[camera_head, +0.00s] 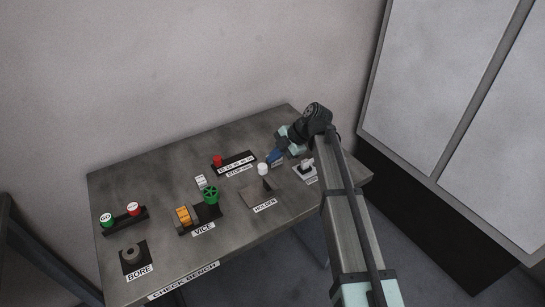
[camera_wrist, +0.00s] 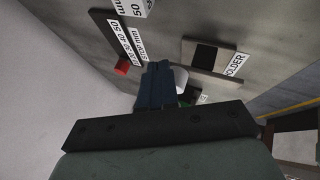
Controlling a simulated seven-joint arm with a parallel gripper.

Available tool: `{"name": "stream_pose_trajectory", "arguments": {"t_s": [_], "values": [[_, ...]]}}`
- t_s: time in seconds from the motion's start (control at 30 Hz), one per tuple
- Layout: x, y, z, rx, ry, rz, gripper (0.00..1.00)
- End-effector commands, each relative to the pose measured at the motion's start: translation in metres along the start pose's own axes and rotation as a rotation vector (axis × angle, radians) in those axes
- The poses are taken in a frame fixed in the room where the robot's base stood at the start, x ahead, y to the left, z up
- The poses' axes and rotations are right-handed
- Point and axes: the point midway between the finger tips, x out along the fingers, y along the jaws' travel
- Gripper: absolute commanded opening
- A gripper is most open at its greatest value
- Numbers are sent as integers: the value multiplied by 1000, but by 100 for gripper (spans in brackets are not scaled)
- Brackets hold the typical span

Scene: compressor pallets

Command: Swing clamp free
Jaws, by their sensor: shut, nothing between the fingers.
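My gripper (camera_head: 274,157) is over the far right part of the bench, its blue fingers pointing down-left. In the wrist view its dark blue fingers (camera_wrist: 155,82) are together, with nothing visible between them. A white round-topped piece (camera_head: 262,169) is close by the fingertips, at the far edge of the plate marked HOLDER (camera_head: 254,193). In the wrist view the white piece (camera_wrist: 181,78) is partly hidden behind the fingers; I cannot tell if they touch. A small pale fixture (camera_head: 306,168) with an unreadable label stands right of the gripper. I cannot tell which piece is the clamp.
A scale strip (camera_head: 236,163) with a red stop (camera_head: 217,161) lies behind the holder. The vice (camera_head: 199,214) has an orange block and green handwheel. A wall stands behind the bench.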

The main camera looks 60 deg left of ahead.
Motion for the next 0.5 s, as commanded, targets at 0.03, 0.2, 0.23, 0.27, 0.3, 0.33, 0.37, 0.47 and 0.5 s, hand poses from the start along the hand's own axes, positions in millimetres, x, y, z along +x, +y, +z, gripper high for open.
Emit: {"name": "stream_pose_trajectory", "arguments": {"t_s": [0.03,0.2,0.23,0.27,0.3,0.33,0.37,0.47,0.5], "values": [[-3,0,6,2,-1,1,0],[-18,-4,30,3,-1,2,0],[-22,-2,33,1,-1,2,0],[-28,4,33,0,-1,2,0],[-34,10,34,-1,-1,2,0],[-39,13,35,-1,-1,2,0],[-44,17,36,-1,-1,2,0],[-58,28,39,-1,-1,1,0],[-64,32,40,-2,-1,2,0]]}}
